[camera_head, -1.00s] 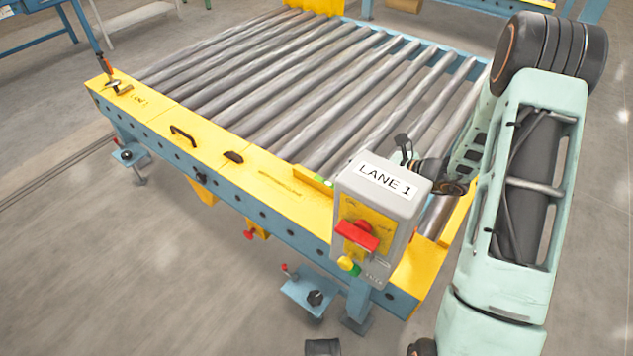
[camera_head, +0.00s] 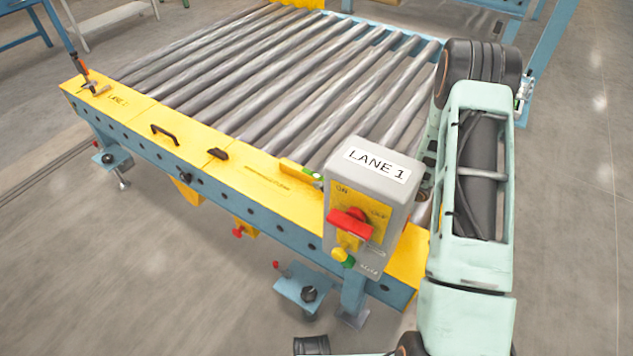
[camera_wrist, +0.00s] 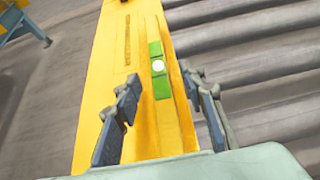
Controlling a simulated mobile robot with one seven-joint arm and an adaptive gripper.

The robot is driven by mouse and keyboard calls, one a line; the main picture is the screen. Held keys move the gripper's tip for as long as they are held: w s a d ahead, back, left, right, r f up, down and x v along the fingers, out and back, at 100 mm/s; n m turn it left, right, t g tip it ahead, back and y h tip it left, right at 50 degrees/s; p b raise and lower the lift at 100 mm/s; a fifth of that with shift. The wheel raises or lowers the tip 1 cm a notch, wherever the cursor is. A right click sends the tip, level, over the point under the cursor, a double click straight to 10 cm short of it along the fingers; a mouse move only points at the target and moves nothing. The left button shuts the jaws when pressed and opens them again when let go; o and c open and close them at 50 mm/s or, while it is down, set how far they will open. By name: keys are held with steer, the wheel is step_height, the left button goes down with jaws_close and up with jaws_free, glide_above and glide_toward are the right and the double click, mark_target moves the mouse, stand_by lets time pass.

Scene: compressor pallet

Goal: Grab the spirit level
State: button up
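The spirit level (camera_head: 301,173) is a yellow bar with a green vial section. It lies along the yellow front rail of the roller conveyor, and its right part is hidden behind the grey control box in the head view. In the wrist view the spirit level (camera_wrist: 158,68) runs lengthwise between the fingers of my gripper (camera_wrist: 162,80). The two dark fingers are apart, one on each side of the level, with visible gaps. How far above it they are is hard to tell. In the head view my gripper is hidden behind the control box and my arm.
The control box (camera_head: 372,200), labelled LANE 1, with a red switch, stands up at the rail's right part. The metal rollers (camera_head: 290,80) lie behind the rail. A black handle (camera_head: 165,134) and a small black piece (camera_head: 218,153) are farther left on the rail.

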mark_target(321, 178)
steer(key=x, duration=0.4)
steer(key=shift+w+a+f+b, duration=0.1)
steer(key=shift+w+a+b, duration=0.1)
steer(key=shift+b, duration=0.15)
steer(key=shift+c, duration=0.5)
jaws_close()
